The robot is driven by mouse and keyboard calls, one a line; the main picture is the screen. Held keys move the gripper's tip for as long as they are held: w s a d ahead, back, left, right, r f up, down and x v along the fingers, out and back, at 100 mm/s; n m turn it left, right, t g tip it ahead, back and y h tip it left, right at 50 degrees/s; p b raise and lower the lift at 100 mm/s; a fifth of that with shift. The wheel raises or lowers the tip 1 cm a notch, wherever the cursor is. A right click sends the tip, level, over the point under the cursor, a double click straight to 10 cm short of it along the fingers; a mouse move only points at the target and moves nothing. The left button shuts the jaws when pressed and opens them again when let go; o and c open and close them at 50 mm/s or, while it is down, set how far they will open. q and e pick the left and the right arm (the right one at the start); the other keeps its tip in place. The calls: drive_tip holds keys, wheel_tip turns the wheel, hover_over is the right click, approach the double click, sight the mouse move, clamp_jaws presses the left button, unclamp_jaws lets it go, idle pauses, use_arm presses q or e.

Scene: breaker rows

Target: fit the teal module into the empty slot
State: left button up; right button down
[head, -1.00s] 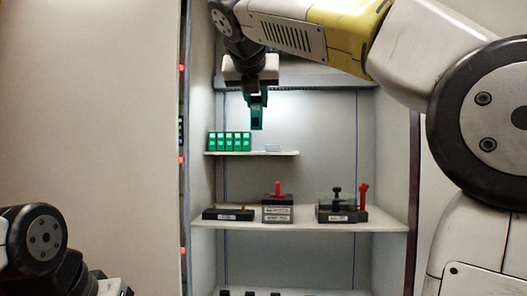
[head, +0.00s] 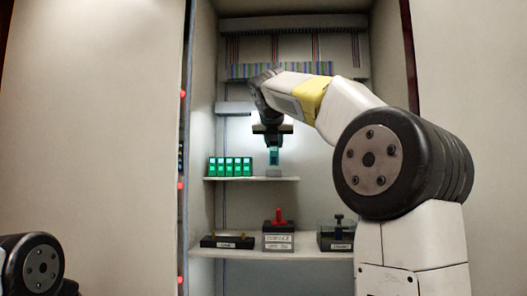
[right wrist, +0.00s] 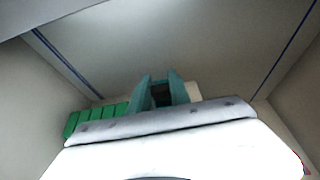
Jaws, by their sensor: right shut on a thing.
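The teal module (head: 274,157) hangs upright in my right gripper (head: 273,141), which is shut on its top. It is just above a small grey base (head: 273,171) on the upper shelf, which looks like the slot. I cannot tell whether the module touches it. A row of green modules (head: 230,167) stands to the left, with a gap between. In the right wrist view, two teal shapes with a dark middle show at my gripper (right wrist: 162,92), and the green row (right wrist: 95,118) is to the left. My left gripper is out of view.
The upper shelf (head: 222,179) is narrow and ends just right of the module. On the lower shelf (head: 300,252) stand a black block (head: 227,242), a box with a red knob (head: 278,238) and a clear-topped box (head: 334,234). The cabinet's left wall is close to the green row.

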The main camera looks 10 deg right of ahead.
sight(274, 148)
drive_tip(key=shift+s+f, duration=0.1)
drive_tip(key=shift+f, duration=1.45)
drive_tip(key=c, duration=1.4)
unclamp_jaws()
drive_tip(key=shift+f, duration=0.1)
drive_tip(key=shift+c, duration=0.2)
drive_tip(key=shift+o, duration=1.2)
drive_tip(key=shift+w, duration=0.2)
drive_tip(key=shift+s+r, duration=0.25)
drive_tip(key=shift+r, duration=0.05)
drive_tip(key=v, duration=1.2)
drive_tip(key=shift+w, duration=0.1)
drive_tip(key=s+f+m+g+y, duration=0.2)
drive_tip(key=s+f+m, duration=0.5)
drive_tip(key=f+m, duration=0.3)
drive_tip(key=s+a+f+m+g+y, duration=0.1)
drive_tip(key=s+f+m, duration=0.7)
drive_tip(key=f, duration=0.9)
drive_tip(key=s+f+m+g+y, duration=0.3)
drive_tip(key=s+f+m, duration=0.4)
drive_tip(key=f+m, duration=0.6)
drive_tip(key=shift+s+a+f+m+g, duration=0.25)
drive_tip(key=shift+a+f+m+g, duration=0.15)
drive_tip(key=shift+m, duration=0.2)
